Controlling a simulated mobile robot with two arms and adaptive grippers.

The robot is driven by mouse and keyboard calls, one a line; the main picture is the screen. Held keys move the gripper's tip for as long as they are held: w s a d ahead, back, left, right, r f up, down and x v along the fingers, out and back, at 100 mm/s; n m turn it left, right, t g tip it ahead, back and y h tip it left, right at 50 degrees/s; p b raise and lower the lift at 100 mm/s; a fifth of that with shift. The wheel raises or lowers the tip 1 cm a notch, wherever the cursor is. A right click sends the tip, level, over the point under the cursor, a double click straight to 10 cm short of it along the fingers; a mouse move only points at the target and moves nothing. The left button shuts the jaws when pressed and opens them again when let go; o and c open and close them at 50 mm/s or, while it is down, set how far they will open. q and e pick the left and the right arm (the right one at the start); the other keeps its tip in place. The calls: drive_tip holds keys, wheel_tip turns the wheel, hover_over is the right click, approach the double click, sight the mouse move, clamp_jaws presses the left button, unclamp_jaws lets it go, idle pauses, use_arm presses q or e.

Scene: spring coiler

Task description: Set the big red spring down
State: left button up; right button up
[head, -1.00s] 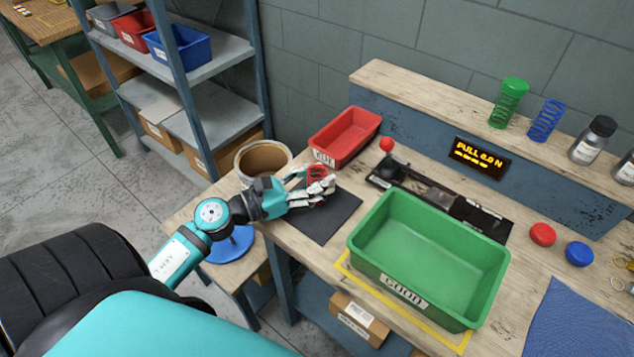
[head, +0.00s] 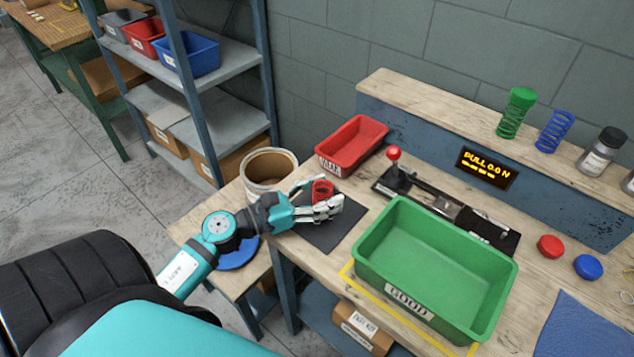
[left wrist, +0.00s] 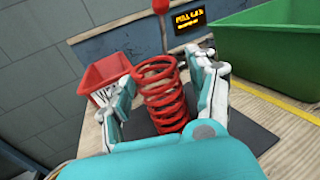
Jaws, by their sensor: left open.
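The big red spring (head: 322,191) stands upright on the dark mat (head: 325,238) on the workbench. In the left wrist view the spring (left wrist: 160,92) is between the fingers, with its coils clear to see and its foot on the mat. My left gripper (head: 322,196) is open around the spring, one finger on each side. In the left wrist view the fingers stand apart, and the left one looks close to the coils; whether it touches I cannot tell. My right gripper is in neither view.
A green bin marked GOOD (head: 437,313) stands right of the mat, a red bin (head: 352,143) behind it. A round tub (head: 268,168) is at the left. A tester with a red-knobbed lever (head: 394,153) lies behind the green bin. Its display (head: 487,166) reads PULL 0.0 N.

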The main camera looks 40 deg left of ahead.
use_arm(q)
drive_tip(key=b+v, duration=0.3)
drive_tip(key=v, duration=0.8)
drive_tip(key=shift+s+a+r+b, duration=0.1)
drive_tip(key=shift+s+a+b, duration=0.2)
drive_tip(key=shift+s, duration=0.15)
